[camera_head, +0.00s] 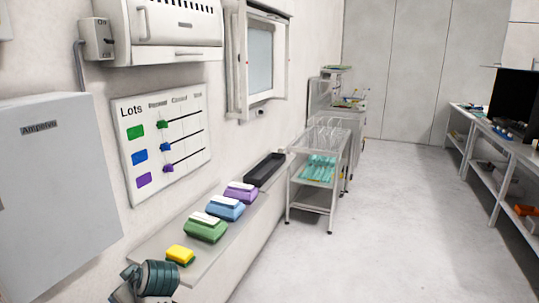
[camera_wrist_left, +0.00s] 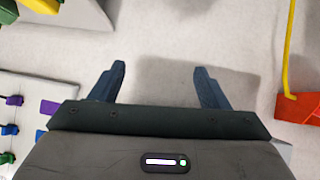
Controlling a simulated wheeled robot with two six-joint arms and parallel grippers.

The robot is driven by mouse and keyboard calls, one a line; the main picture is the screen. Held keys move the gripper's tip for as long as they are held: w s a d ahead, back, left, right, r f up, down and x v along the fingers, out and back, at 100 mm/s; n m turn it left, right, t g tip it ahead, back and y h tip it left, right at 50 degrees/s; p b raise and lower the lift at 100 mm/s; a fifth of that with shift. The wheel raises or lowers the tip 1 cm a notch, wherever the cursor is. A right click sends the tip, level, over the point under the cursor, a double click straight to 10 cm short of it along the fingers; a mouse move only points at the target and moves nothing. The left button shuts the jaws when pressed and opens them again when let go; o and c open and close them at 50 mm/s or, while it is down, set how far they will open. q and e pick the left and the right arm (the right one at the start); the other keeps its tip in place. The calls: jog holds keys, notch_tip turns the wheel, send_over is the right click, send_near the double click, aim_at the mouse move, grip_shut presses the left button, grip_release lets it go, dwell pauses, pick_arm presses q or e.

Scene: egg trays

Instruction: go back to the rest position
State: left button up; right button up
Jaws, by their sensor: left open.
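My left gripper (camera_wrist_left: 158,82) shows in the left wrist view with its two dark fingers spread apart. Nothing is between them, and only pale wall or floor lies beyond. In the head view part of my arm (camera_head: 158,278) shows at the bottom left, by the near end of the shelf. I cannot make out the fingers there. My right gripper is in neither view.
A grey cabinet (camera_head: 60,190) is at left. A cart (camera_head: 318,185) stands beyond. Open floor lies right.

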pick_arm(q)
jog(key=s+d+f+m+h, duration=0.15)
jog(key=s+f+m, duration=0.25)
jog(key=s+f, duration=0.4)
jog(key=s+d+f+m+h, duration=0.1)
jog(key=s+f+m+h, duration=0.25)
jog(key=s+f, duration=0.4)
jog(key=s+d+m+g+h, duration=0.1)
jog(key=s+d+m, duration=0.2)
jog(key=s, duration=0.6)
jog(key=s+d+m+g+h, duration=0.1)
jog(key=s+d+m+h, duration=0.15)
jog(key=s, duration=0.65)
notch_tip(320, 180, down, 30)
jog(key=a+g, duration=0.1)
jog(key=a, duration=0.2)
jog(key=s+a+f+g, duration=0.1)
jog(key=s+f, duration=1.8)
jog(key=f, duration=0.1)
jog(key=shift+a+f, duration=0.15)
jog(key=shift+f, duration=0.05)
jog(key=shift+y, duration=0.25)
